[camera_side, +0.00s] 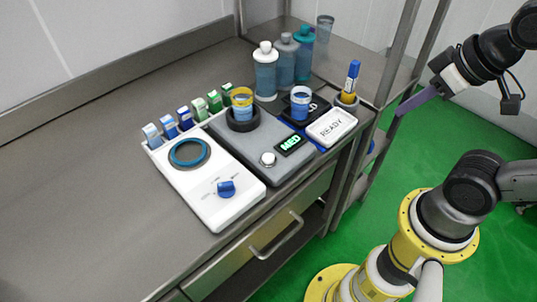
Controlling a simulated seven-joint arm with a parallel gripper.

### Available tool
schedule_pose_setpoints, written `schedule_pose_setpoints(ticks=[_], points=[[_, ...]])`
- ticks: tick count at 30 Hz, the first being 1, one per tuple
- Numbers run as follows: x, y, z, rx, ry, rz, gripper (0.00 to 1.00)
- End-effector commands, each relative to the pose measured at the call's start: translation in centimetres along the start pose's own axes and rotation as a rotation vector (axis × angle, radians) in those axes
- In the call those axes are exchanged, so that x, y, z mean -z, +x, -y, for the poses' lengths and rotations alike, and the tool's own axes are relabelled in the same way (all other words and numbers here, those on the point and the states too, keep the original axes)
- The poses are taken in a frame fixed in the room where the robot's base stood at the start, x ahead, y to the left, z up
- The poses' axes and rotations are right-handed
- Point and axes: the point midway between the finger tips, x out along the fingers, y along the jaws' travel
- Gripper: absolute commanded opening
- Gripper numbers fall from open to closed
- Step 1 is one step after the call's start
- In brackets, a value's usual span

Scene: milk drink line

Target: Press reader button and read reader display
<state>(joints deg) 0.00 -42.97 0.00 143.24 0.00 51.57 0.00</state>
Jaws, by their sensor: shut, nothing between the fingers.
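The reader (258,142) is a flat grey unit on the steel bench, with a black ring at its back. A jar with a yellow rim (242,99) stands in that ring. The reader button (267,159) is a round, pale knob near the reader's front. The reader display (290,144) is a dark panel with lit green letters that look like "MED". My gripper (402,109) has purple fingers, shut and empty, in the air right of the bench, apart from the reader and its button.
A white unit (217,205) with a blue ring and blue knob lies left of the reader. A "READY" sign (332,127), a marker (351,77) in a holder and a small blue-banded jar (300,101) are to the right. Several bottles (265,75) stand behind. The left bench is clear.

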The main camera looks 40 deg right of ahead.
Motion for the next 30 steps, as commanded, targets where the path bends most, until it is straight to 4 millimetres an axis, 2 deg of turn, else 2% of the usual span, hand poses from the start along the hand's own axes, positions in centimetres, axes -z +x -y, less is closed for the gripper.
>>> schedule_pose_setpoints(ticks=[14, 17, 20, 30], points=[[0.0, 0.0, 0.0, 0.0, -0.004, -0.001, 0.0], [0.8, 0.0, 0.2, 0.008, -0.016, -0.035, 0.0], [2.7, -0.3, 1.2, 0.056, -0.002, -0.121, 0.0], [13.6, -1.2, 6.2, 0.318, 0.245, -0.459, 0.0]])
